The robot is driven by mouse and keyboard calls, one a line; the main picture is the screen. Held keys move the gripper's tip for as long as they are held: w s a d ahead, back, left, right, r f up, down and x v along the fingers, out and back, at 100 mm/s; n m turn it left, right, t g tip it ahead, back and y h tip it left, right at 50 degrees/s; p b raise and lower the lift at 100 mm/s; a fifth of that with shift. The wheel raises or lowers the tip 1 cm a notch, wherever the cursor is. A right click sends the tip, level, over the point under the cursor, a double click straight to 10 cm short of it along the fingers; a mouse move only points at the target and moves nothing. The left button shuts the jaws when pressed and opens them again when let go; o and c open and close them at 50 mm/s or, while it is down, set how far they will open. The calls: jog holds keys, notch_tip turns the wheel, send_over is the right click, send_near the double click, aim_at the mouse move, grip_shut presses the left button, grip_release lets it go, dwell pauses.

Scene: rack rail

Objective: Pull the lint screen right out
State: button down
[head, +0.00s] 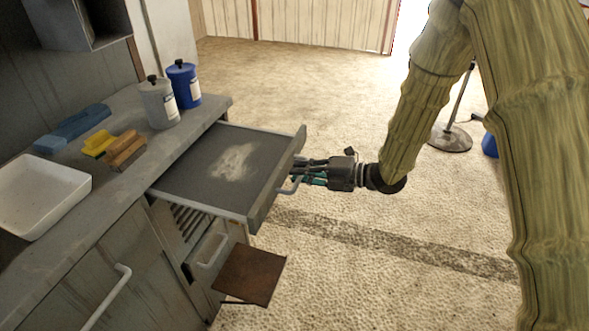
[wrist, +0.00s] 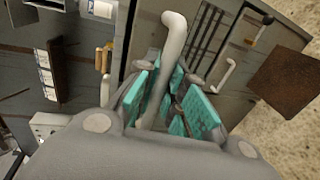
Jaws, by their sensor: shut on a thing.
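The lint screen (head: 195,170) is a flat dark tray with a grey frame, sticking well out from under the counter. A pale patch of lint (head: 235,160) lies on its mesh. Its pale bar handle (head: 289,186) is on the front panel; the handle also shows in the wrist view (wrist: 174,50). My gripper (head: 303,178) is at the front panel, shut on this handle. In the wrist view its teal pads (wrist: 172,98) sit on either side of the bar. The fingers partly hide the handle. I cannot tell whether the screen's rear end is still inside the slot.
The counter (head: 130,185) holds a white tray (head: 45,195), sponges (head: 120,150), a blue block (head: 72,128), a grey canister (head: 158,103) and a blue canister (head: 184,85). A rusty flap (head: 250,275) juts out below the screen.

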jog(key=shift+s+d+f, duration=0.1)
jog(key=shift+s+d, duration=0.15)
jog(key=shift+d, duration=0.2)
jog(key=c, duration=1.5)
grip_release()
jog(key=shift+d, duration=0.15)
jog(key=v, duration=1.1)
jog(key=shift+s+d, duration=0.1)
jog(key=shift+d, duration=0.3)
